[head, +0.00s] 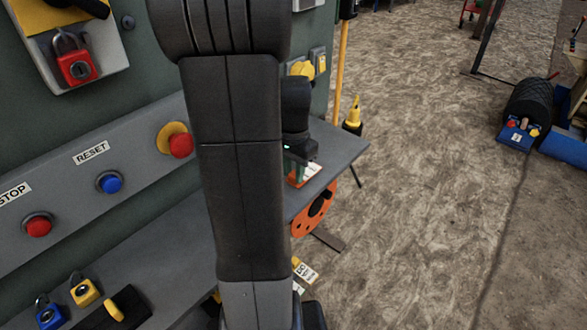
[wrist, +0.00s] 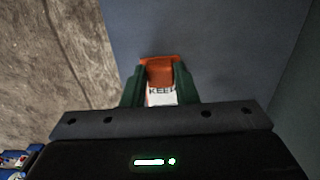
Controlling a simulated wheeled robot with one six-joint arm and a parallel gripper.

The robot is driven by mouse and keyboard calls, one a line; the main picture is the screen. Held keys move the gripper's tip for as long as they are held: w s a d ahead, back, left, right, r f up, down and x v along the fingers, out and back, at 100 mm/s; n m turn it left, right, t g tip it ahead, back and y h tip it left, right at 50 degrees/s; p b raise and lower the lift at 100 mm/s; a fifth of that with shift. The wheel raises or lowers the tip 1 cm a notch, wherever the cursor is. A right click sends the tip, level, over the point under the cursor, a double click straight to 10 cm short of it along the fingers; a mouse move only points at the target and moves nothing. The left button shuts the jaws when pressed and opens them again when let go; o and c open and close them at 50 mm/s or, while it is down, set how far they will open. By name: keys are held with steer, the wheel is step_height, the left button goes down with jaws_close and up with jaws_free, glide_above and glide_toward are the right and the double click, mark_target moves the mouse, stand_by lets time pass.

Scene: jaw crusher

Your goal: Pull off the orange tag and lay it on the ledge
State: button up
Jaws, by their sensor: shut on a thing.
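My gripper (wrist: 159,72) has its green fingers shut on the orange tag (wrist: 158,64), seen in the wrist view between the fingertips. The tag has an orange end and a white part with dark lettering, partly hidden by my gripper. In the head view the tag (head: 304,174) shows as a small orange and white patch just below my dark wrist, over the right end of the grey ledge (head: 341,151). The ledge also fills the wrist view behind the tag (wrist: 225,50). I cannot tell whether the tag touches the ledge.
An orange disc with holes (head: 313,212) is at the ledge's right edge. Blue (head: 48,314) and yellow (head: 84,291) padlocks lie on the ledge at left. The panel carries red (head: 39,226) and blue (head: 110,183) buttons. My arm hides the ledge's middle.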

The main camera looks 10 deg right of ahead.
steer(key=shift+f+b, duration=0.35)
steer(key=shift+f, duration=0.2)
steer(key=o, duration=1)
steer(key=shift+r, duration=0.1)
step_height(320, 180, up, 14)
steer(key=p, duration=0.3)
steer(key=shift+f, duration=0.25)
step_height(320, 180, down, 14)
steer(key=b, duration=0.3)
steer(key=shift+r, duration=0.4)
steer(key=shift+f, duration=0.1)
